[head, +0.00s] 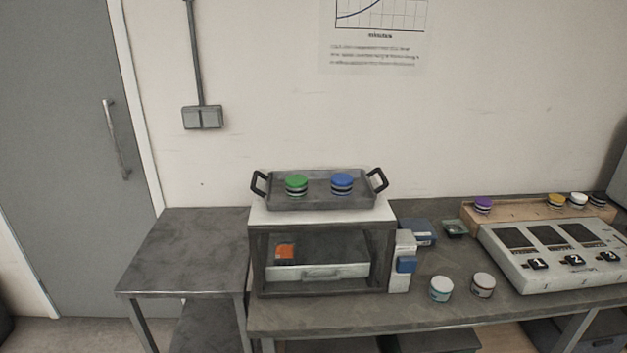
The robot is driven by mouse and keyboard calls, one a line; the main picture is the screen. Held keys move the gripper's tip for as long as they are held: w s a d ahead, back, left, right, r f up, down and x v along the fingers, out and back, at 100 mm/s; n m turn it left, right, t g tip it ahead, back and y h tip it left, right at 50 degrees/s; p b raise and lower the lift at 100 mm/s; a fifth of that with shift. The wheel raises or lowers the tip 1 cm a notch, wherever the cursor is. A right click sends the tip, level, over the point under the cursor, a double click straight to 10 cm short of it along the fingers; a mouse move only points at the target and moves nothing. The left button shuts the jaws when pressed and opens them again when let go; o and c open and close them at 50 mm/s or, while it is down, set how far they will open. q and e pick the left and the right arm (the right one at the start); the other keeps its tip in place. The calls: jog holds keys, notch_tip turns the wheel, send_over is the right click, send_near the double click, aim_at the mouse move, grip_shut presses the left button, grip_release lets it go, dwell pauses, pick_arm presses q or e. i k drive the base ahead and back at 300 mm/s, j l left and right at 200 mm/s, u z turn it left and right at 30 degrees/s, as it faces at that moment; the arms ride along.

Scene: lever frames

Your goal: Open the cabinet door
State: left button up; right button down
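The cabinet (322,216) is a small box with a white top and dark frame, standing at the left end of the bench. Its front looks open or see-through; I cannot tell whether a clear door panel covers it. Inside are a light drawer or tray with a handle (320,272) and an orange object (285,251). A narrow white unit (401,281) with a blue block (406,264) stands at the cabinet's right side; I cannot tell if it belongs to a door. Neither of my grippers is in view.
A tray (322,202) with green (296,183) and blue (342,182) lidded jars sits on the cabinet. Two white-topped jars (441,287) (482,284) and a numbered panel (555,262) are to the right. A bare side table (190,250) stands left, near a grey room door (60,130).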

aim_at(392, 225)
jog(key=z, duration=1.55)
jog(key=k+l, duration=0.25)
jog(key=k, duration=0.2)
